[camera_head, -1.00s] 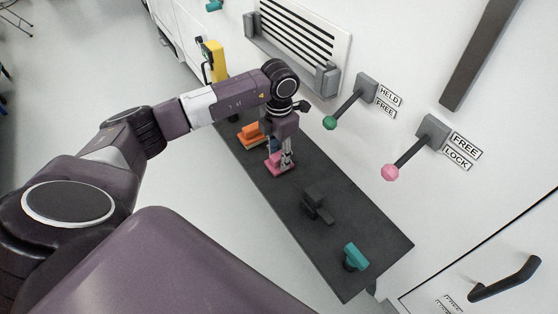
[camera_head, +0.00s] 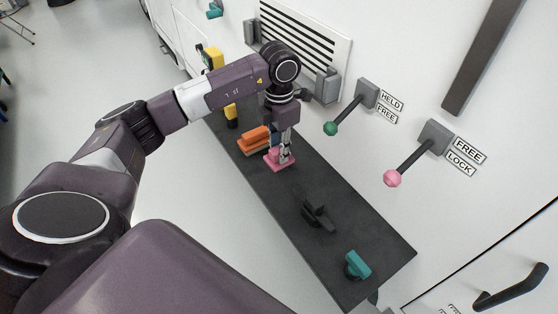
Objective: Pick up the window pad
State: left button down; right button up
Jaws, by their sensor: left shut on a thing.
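A pink pad (camera_head: 271,160), which I take to be the window pad, is in the head view above the middle of the dark shelf (camera_head: 375,233). My left gripper (camera_head: 283,153) points down at it from above and is shut on it. The pad seems to be held slightly above the shelf; the gap under it is hard to judge. The fingers hide part of it. My right gripper is not in view.
An orange pad (camera_head: 253,141) lies close by to the left. A black block (camera_head: 317,212) and a teal-topped piece (camera_head: 357,264) sit nearer the right end. A yellow tool (camera_head: 215,58) is at the far end. Green (camera_head: 331,128) and pink (camera_head: 392,178) knobbed levers jut from the wall.

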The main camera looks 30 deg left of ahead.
pick_arm(q)
notch_tip(320, 180, up, 10)
jog(key=shift+f+b, duration=0.2)
jog(key=shift+b, duration=0.75)
jog(key=shift+r+p, duration=0.35)
jog(key=shift+r, duration=2.25)
